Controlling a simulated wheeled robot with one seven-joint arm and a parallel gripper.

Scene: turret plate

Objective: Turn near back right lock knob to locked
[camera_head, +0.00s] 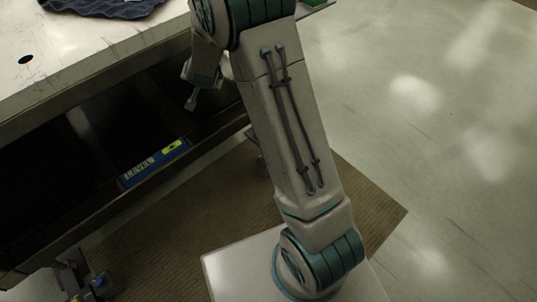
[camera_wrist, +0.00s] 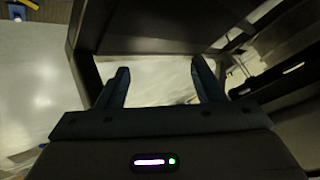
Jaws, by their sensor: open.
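I cannot make out a lock knob or its turned position in either view. My gripper (camera_wrist: 163,85) is open in the wrist view, its two dark fingers wide apart with nothing between them. Beyond the fingers are a dark frame and a pale surface. In the head view a small grey part at the end of my arm hangs beside the workbench (camera_head: 110,62), in front of its dark underside. The arm hides part of the bench's right end.
A blue box marked LEVEL (camera_head: 153,163) lies on the bench's lower shelf. A dark cloth (camera_head: 105,6) lies on the bench top. A brown mat (camera_head: 165,225) covers floor below. A wheeled foot (camera_head: 100,284) stands at lower left. The pale floor (camera_head: 440,130) at right is clear.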

